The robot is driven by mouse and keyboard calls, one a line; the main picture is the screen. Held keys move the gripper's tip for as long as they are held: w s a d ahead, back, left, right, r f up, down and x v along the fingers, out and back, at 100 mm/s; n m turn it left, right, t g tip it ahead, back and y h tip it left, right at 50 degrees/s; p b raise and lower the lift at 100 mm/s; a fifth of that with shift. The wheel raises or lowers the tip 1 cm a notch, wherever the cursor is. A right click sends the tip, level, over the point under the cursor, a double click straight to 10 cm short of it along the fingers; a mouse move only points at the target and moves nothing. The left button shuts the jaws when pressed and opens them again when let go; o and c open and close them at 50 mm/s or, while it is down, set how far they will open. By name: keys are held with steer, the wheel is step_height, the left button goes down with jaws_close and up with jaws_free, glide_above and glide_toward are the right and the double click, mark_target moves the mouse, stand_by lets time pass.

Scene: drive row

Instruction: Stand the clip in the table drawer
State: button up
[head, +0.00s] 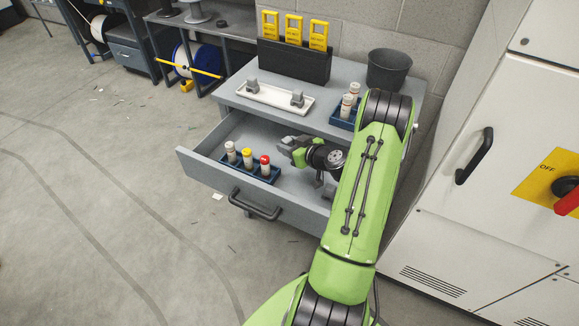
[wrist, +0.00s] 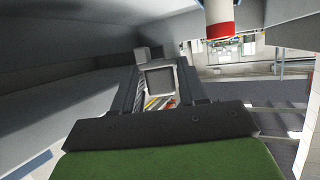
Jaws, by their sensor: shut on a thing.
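My gripper (head: 289,146) is inside the open table drawer (head: 205,152), with its fingers pointing left. In the wrist view the two dark fingers (wrist: 163,88) are shut on a small grey clip (wrist: 160,76). In the head view the held clip is hard to tell apart from the grey fingertips. I cannot tell whether the clip touches the drawer floor. Another grey piece (head: 326,189) shows in the drawer, partly hidden by my arm. Two more grey clips stand on a white tray (head: 272,98) on the tabletop.
A blue rack (head: 258,175) in the drawer holds vials with white, yellow and red caps, close to my gripper. On the table stand another vial rack (head: 342,119), a dark bin (head: 388,69) and a dark holder with yellow tags (head: 293,62). A cabinet (head: 500,185) stands at right.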

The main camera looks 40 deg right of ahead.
step_height(320, 180, down, 7)
steer(key=shift+r+b, duration=0.15)
steer(key=shift+b, duration=0.5)
steer(key=shift+f+b, duration=0.3)
steer(key=shift+b, duration=0.2)
